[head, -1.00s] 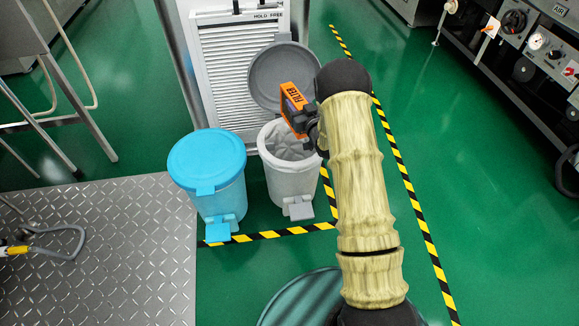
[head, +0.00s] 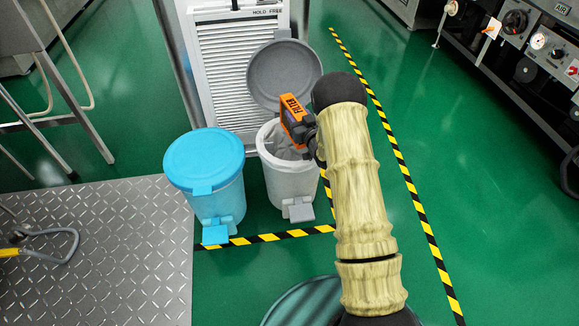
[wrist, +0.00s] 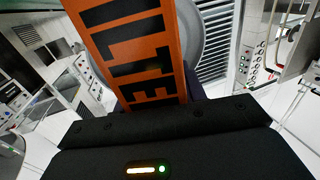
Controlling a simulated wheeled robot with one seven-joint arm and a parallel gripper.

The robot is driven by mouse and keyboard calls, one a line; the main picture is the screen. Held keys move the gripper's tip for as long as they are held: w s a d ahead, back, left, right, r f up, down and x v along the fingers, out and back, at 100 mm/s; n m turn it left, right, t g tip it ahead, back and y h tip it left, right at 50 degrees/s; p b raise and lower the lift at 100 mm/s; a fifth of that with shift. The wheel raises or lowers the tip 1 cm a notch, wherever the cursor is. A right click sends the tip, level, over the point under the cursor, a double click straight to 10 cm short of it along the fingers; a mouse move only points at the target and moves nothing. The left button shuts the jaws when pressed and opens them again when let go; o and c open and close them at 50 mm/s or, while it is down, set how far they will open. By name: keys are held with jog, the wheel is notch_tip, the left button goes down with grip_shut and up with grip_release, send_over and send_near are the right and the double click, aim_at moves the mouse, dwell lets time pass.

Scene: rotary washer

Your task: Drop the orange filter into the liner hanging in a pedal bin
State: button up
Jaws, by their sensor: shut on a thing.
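The orange filter (head: 291,108), a box with dark lettering, is held in my gripper (head: 300,126). It fills the upper middle of the wrist view (wrist: 130,45), and the fingertips are hidden there. The white pedal bin (head: 290,182) stands open, its grey lid (head: 284,72) tipped back. A pale liner (head: 272,138) hangs inside the rim. In the head view the filter overlaps the right part of the bin's mouth and the lower lid. Its exact height above the liner cannot be told. My arm covers the bin's right edge.
A blue bin (head: 206,165) with its lid shut stands just left of the white bin. A white louvred panel (head: 240,75) is behind both bins. A metal plate floor (head: 95,250) lies at left. Green floor is clear at right, up to the machines.

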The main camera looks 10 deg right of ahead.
jog(key=shift+f, duration=0.45)
jog(key=shift+d, duration=0.1)
jog(key=o, duration=1.2)
jog(key=shift+s, duration=0.1)
jog(key=p+v, duration=0.6)
jog(key=v, duration=1.1)
